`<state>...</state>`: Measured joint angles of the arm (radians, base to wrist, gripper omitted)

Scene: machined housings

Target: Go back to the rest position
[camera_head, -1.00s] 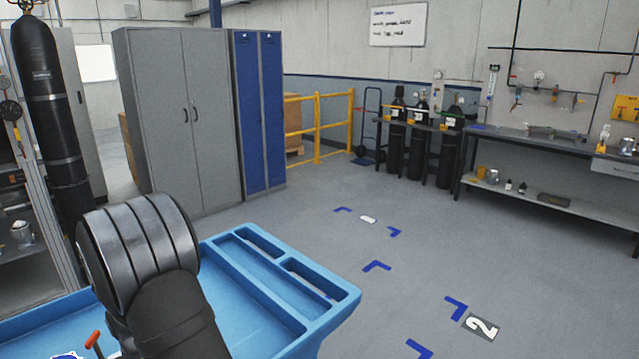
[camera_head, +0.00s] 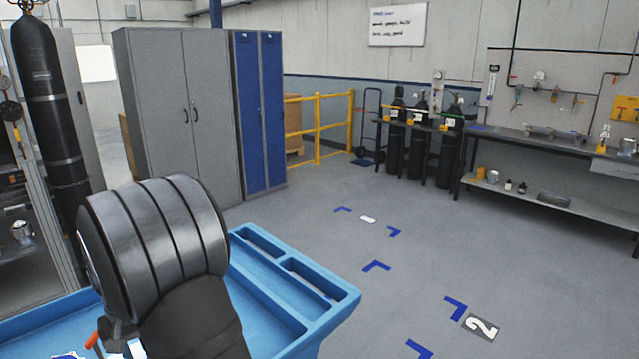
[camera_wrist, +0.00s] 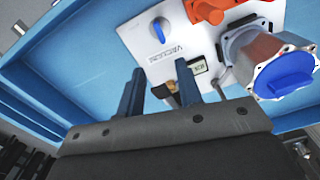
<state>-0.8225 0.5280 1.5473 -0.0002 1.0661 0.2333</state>
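My gripper (camera_wrist: 160,85) shows in the wrist view with its two dark blue-grey fingers apart and nothing held between them. Beyond the fingers is a white panel (camera_wrist: 135,40) with a blue knob (camera_wrist: 158,31) and a small display (camera_wrist: 198,68). A metal housing with a blue round face (camera_wrist: 285,75) is at the right of the wrist view, clear of the fingers. In the head view only my dark arm shows at the lower left; my gripper is out of that picture.
A blue cart tray (camera_head: 335,290) with recessed compartments lies under and beside my arm. An orange part (camera_wrist: 210,10) sits on the panel. Grey cabinets (camera_head: 180,110), a tall gas cylinder (camera_head: 45,100) and a workbench (camera_head: 560,150) stand farther off. The floor right of the cart is open.

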